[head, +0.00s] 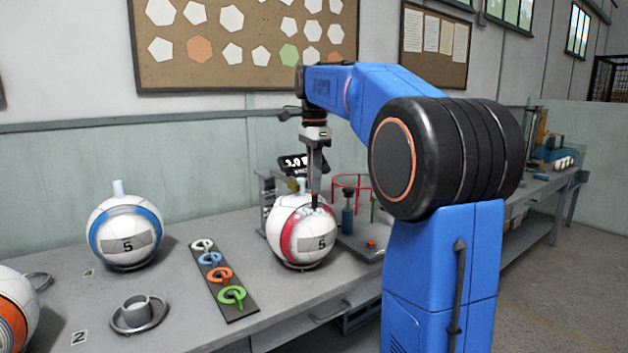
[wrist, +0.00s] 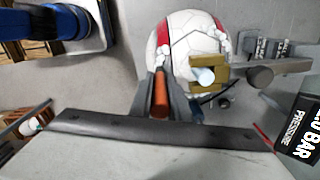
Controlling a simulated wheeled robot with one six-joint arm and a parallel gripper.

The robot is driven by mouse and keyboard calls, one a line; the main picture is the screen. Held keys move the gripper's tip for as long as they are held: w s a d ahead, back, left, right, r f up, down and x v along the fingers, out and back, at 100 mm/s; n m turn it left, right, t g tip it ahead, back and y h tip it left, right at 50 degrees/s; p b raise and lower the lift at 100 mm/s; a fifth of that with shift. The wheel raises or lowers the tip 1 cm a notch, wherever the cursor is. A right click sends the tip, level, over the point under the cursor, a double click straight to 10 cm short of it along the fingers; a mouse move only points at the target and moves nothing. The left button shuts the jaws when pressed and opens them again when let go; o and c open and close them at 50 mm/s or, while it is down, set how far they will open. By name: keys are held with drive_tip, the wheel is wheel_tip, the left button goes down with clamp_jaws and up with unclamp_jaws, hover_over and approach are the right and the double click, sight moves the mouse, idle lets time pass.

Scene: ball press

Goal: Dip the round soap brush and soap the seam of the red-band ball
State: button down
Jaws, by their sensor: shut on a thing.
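The red-band ball (head: 290,240), white and marked 5, sits on the bench, its red band facing left. White foam lies on its top right, close under my gripper (head: 315,185). In the wrist view the same ball (wrist: 186,38) shows foam clumps along its seams. My gripper (wrist: 163,82) is shut on an orange-brown handle (wrist: 160,93), which I take to be the soap brush. The brush head is hidden against the ball, so I cannot tell whether it is round or touching. A brass-coloured clamp and pale plug (wrist: 205,76) are beside the handle.
A blue-band ball (head: 125,232) and an orange-band ball (head: 14,315) stand left. A rack of coloured loops (head: 225,280) and a grey cup (head: 138,310) are on the bench.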

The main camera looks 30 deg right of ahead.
drive_tip(key=shift+r, duration=3.45)
